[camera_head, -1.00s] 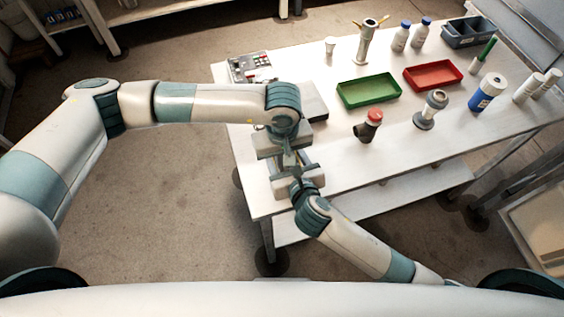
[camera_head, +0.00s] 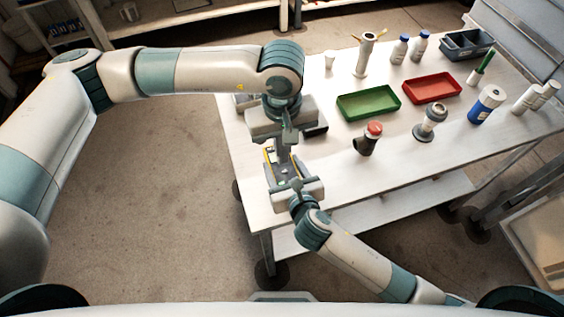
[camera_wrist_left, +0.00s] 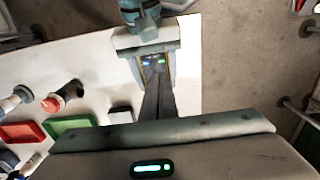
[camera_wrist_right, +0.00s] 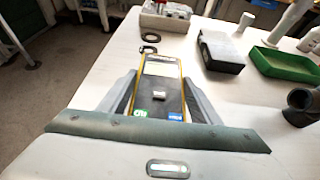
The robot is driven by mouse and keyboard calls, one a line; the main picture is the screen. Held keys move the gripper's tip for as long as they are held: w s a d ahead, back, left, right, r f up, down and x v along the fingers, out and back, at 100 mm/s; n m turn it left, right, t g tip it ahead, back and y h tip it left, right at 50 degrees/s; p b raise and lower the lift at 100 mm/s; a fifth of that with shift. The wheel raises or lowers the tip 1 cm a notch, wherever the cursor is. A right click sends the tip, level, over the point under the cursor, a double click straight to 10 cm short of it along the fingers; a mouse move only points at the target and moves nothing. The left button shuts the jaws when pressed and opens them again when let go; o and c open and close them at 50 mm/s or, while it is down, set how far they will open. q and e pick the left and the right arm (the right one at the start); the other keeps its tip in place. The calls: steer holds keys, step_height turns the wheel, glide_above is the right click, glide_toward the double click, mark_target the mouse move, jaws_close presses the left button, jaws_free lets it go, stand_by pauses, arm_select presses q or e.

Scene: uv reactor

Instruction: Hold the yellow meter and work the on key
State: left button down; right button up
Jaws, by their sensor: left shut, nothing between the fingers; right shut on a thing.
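The yellow meter (camera_wrist_right: 160,75) is dark-faced with yellow edges, a pale display, a green key (camera_wrist_right: 140,112) and a blue key (camera_wrist_right: 176,116). My right gripper (camera_wrist_right: 157,105) is shut on it, one finger along each side. In the head view the meter (camera_head: 268,156) is partly hidden by my arms. My left gripper (camera_head: 284,146) is shut and empty, its fingers pointing at the meter from the far side. In the left wrist view the closed fingertips (camera_wrist_left: 157,82) are near the meter's keys (camera_wrist_left: 160,61); I cannot tell whether they touch.
The white table (camera_head: 335,170) holds a green tray (camera_head: 368,103), a red tray (camera_head: 432,88), a red-capped dark fitting (camera_head: 368,140) and several bottles. A dark flat box (camera_wrist_right: 220,52) lies beyond the meter. The table's near left part is clear.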

arm_select(q)
steer(key=shift+r, duration=1.05)
arm_select(e)
steer(key=o, duration=1.3)
steer(key=v, duration=1.2)
arm_select(q)
steer(key=shift+s, duration=0.1)
arm_select(e)
steer(key=shift+s+f, duration=0.1)
